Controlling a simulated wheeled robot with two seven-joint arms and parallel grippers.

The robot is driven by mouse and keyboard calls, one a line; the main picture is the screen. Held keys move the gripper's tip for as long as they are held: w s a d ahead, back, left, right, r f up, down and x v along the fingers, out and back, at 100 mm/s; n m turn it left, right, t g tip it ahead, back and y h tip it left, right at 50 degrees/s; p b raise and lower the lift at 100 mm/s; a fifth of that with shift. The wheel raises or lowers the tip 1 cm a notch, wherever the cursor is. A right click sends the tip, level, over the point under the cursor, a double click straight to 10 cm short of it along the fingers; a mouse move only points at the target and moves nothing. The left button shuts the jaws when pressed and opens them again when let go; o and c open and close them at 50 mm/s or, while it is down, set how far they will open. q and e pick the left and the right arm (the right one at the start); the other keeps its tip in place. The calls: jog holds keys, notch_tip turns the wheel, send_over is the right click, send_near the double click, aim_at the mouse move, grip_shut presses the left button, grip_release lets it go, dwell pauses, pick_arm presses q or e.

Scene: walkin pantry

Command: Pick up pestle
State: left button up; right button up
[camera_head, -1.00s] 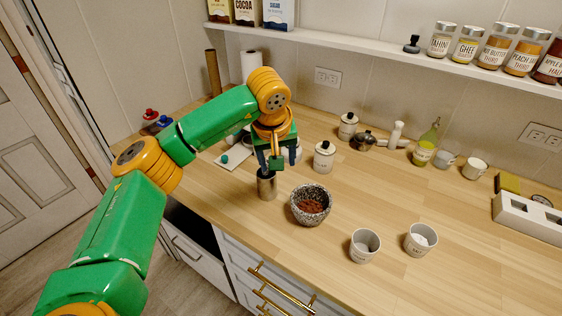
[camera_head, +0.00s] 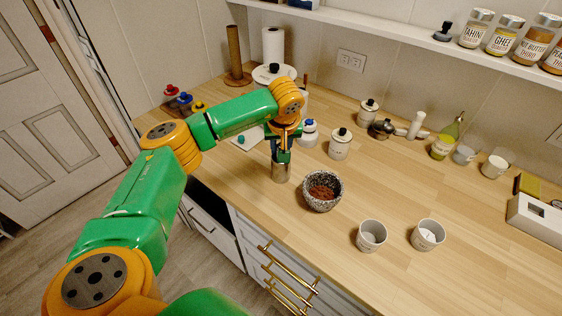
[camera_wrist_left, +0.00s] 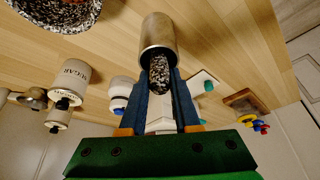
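A speckled black-and-white stone pestle (camera_wrist_left: 160,74) stands in a metal cup (camera_wrist_left: 158,32), its rounded end sticking out. The cup also shows in the head view (camera_head: 281,173), upright near the counter's front edge. My left gripper (camera_head: 281,158) is over the cup, pointing down. In the left wrist view its blue fingers (camera_wrist_left: 159,82) lie on both sides of the pestle, close against it, and look shut on it. In the head view the gripper hides the pestle. My right gripper is out of view.
A speckled mortar (camera_head: 337,203) with reddish-brown contents stands just right of the cup. Two white cups (camera_head: 371,237), (camera_head: 428,235) stand farther right. A lidded white jar (camera_head: 340,146) and a small white bottle (camera_head: 309,135) stand behind. The counter's right middle is clear.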

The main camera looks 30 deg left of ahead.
pick_arm(q)
grip_shut()
jog(key=shift+w, duration=0.1)
